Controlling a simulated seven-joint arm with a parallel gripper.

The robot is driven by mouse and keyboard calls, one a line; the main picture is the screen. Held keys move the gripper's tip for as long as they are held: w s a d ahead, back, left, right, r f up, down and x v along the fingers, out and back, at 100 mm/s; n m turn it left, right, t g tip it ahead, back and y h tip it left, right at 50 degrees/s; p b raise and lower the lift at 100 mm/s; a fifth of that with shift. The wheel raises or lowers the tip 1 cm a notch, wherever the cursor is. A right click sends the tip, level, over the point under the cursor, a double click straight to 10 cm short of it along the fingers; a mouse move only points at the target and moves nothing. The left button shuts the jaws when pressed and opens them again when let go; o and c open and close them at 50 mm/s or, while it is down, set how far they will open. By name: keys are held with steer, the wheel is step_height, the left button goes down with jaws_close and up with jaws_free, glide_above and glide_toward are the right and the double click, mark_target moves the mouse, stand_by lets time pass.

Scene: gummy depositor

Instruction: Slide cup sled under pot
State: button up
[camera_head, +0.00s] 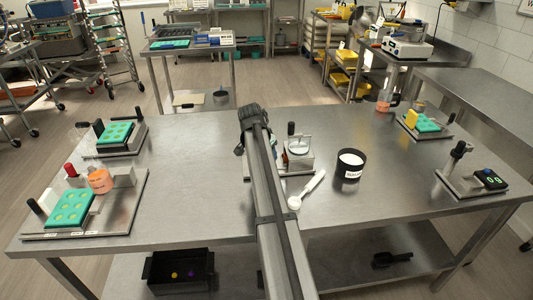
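I cannot tell for sure which part is the cup sled. A small station (299,158) stands mid-table with a pale block, a round clear-looking top and a black upright handle (291,128). My arm covers its left side. An orange pot-like vessel (100,181) sits on the left front station (130,205), behind a teal mold tray (70,208). Another orange vessel (383,103) stands at the far right of the table. My gripper (240,149) is mostly hidden at the far end of my arm, left of the middle station; its fingers cannot be made out.
A black jar (349,167) with white contents and a white spoon (307,190) lie right of my arm. More stations stand back left (118,138), back right (425,123) and right, with a display (489,180). The right front table (390,215) is clear.

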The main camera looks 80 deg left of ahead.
mark_target(279, 159)
steer(key=shift+c, duration=0.3)
jaws_close()
steer(key=shift+w, duration=1.75)
steer(key=shift+o, duration=0.3)
jaws_free()
